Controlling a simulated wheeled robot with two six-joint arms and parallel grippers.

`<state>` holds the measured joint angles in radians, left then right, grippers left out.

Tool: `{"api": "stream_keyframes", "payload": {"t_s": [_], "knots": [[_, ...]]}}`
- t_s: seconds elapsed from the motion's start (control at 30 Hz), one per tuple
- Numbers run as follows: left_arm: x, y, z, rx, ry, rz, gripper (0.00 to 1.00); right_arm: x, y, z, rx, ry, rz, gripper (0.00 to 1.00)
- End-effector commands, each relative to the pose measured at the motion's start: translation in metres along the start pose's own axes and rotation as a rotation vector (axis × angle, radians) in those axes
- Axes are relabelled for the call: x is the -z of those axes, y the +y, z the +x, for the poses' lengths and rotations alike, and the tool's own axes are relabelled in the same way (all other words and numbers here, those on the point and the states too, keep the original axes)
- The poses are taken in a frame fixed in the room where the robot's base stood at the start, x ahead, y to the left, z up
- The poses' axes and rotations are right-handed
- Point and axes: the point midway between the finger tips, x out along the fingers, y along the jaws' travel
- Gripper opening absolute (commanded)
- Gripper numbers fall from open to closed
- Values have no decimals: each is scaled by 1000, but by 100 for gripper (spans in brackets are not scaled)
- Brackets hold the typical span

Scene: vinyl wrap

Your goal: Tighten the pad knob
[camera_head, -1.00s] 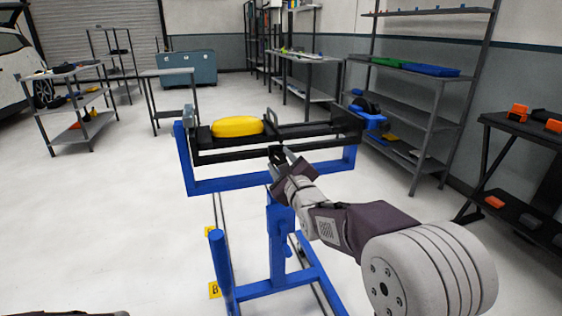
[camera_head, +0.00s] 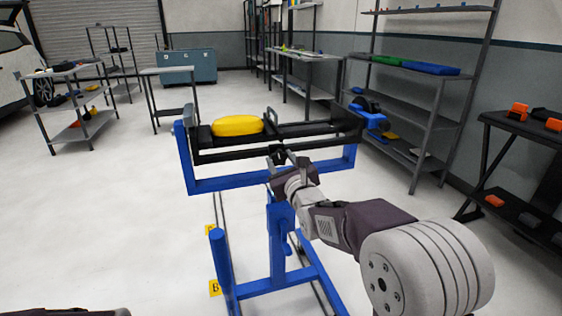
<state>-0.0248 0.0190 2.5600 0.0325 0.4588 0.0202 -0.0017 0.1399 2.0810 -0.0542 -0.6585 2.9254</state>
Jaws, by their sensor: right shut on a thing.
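A blue stand (camera_head: 230,183) carries a black frame (camera_head: 225,154) with a yellow pad-like piece (camera_head: 238,125) on its left half. A small black knob (camera_head: 277,153) shows under the frame's front bar, near its middle. My right gripper (camera_head: 285,163) reaches up to it from the lower right and is shut on it. The fingers partly hide the knob. My left gripper is not in view; only a dark bit of what may be my left arm shows at the bottom left edge.
A shelf rack (camera_head: 435,110) stands behind the stand at the right, and a dark table (camera_head: 520,125) with orange items is at the far right. A grey table (camera_head: 168,72) stands behind at the left. The floor left of the stand is clear.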

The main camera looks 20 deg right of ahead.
Motion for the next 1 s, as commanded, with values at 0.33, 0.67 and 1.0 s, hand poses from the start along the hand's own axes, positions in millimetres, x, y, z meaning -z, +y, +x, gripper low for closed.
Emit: {"api": "stream_keyframes", "payload": {"t_s": [0.33,0.67,1.0], "knots": [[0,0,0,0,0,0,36,2,1,0,-1,4,1,3],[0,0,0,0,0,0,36,1,0,0,-1,2,0,65],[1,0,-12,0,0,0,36,-2,-1,-44,0,2,0,65]]}}
